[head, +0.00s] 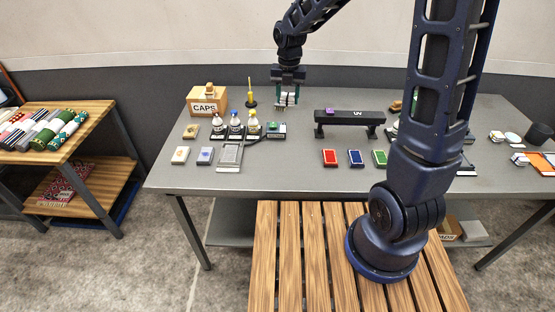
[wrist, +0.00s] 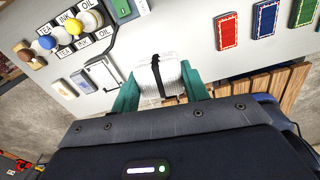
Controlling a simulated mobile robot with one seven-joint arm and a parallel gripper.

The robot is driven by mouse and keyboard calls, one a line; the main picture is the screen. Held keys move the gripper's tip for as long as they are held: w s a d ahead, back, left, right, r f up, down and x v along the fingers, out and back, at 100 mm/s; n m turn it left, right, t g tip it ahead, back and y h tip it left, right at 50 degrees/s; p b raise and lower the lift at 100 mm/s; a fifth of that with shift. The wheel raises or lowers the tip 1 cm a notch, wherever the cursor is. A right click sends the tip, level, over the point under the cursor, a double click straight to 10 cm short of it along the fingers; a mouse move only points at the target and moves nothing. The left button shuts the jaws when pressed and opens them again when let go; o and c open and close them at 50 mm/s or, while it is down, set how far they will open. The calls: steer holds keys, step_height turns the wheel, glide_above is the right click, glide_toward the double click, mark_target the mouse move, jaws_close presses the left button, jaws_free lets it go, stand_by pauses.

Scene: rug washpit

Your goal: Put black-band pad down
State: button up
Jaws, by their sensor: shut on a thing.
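The black-band pad (wrist: 150,76) is a white ribbed block with a black band around its middle. My gripper (wrist: 158,88) is shut on it, with a teal finger on each side in the wrist view. In the head view my gripper (head: 287,99) hangs over the back part of the grey table (head: 300,178), and the pad (head: 286,101) shows small and pale between the fingers. Whether the pad touches the table is hard to tell.
A black bench-like stand (head: 349,119) is to the right. Red (head: 329,158), blue (head: 356,158) and green (head: 380,157) cards lie in front.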

steer(key=n, duration=0.1)
glide_above(278, 159)
steer(key=w, duration=0.1)
steer(key=s+f, duration=0.1)
step_height(278, 159, down, 20)
steer(key=shift+a+r, duration=0.1)
steer(key=shift+r, duration=0.15)
stand_by(0.4)
steer(key=o, duration=1)
steer(key=shift+f, duration=0.1)
steer(key=shift+c, duration=0.2)
